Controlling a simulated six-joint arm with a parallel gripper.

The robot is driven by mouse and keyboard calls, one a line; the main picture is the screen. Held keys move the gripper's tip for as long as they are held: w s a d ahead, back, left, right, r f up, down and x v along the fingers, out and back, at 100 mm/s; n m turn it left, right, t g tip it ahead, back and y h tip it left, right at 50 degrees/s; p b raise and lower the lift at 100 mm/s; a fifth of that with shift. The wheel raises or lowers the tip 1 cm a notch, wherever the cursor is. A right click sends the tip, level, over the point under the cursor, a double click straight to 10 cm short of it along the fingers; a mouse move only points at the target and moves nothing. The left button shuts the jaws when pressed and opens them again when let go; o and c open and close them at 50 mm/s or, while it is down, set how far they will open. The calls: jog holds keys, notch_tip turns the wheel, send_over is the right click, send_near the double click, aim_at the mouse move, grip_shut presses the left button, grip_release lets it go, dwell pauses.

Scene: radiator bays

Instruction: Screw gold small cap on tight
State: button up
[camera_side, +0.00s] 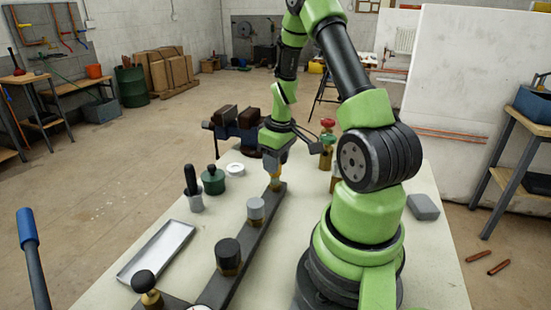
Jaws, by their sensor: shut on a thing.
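A dark metal bar (240,270) runs along the bench, with a row of fittings on it. My gripper (275,165) points down over the bar's far end. It is shut on the small gold cap (275,172), which is mostly hidden between the fingers. The gold of the cap and of the brass fitting (276,185) under it runs together at this size. I cannot tell whether the cap is fully seated, or where its thread meets the fitting.
A grey cap (255,208) and a black cap (228,252) stand nearer on the bar. A blue vise (237,130) and red-topped valve (327,125) stand behind.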

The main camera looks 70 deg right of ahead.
jog(key=shift+f, duration=0.55)
jog(key=o, duration=1)
jog(key=r, duration=0.6)
jog(key=s+r, duration=0.1)
jog(key=r, duration=0.3)
jog(key=shift+s+a, duration=0.1)
jog(key=shift+a, duration=0.05)
jog(key=shift+c, duration=0.4)
